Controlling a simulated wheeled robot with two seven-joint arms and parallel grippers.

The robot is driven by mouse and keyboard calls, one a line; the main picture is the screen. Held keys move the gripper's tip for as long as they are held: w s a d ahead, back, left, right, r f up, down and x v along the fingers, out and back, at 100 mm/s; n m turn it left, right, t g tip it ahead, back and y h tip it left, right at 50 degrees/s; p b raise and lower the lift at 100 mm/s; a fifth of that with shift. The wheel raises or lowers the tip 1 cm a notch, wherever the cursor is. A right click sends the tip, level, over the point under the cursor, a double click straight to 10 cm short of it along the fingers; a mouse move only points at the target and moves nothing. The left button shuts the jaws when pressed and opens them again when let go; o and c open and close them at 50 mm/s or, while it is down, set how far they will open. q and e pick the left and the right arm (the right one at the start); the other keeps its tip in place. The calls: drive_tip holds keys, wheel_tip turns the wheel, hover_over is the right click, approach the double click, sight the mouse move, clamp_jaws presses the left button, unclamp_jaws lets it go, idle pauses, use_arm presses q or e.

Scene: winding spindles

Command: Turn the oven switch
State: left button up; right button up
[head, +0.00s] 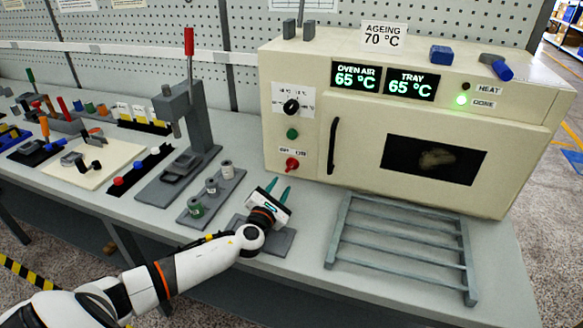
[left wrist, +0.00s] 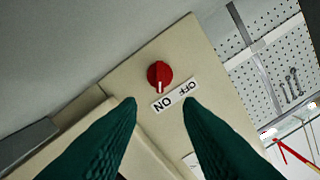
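The oven switch is a red knob (head: 291,164) low on the left of the cream oven's front, under a small OFF/ON label (head: 293,152). In the left wrist view the knob (left wrist: 159,75) shows whole, with its white mark pointing towards the ON end of the label (left wrist: 175,95). My left gripper (head: 278,190) is open and empty, in front of and below the knob and apart from it. Its two green fingers (left wrist: 160,110) spread on either side in the wrist view. My right gripper is not in view.
The oven (head: 350,190) has a dark handle (head: 334,146), a black dial (head: 291,106) and a green button (head: 292,134). Displays read 65 °C; the DONE light is green. A wire rack (head: 400,248) lies in front. Canisters on a grey tray (head: 188,219) stand left of my gripper.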

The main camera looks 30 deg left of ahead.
sight(292, 167)
use_arm(q)
drive_tip(key=b+x, duration=0.1)
drive_tip(key=x, duration=0.9)
clamp_jaws()
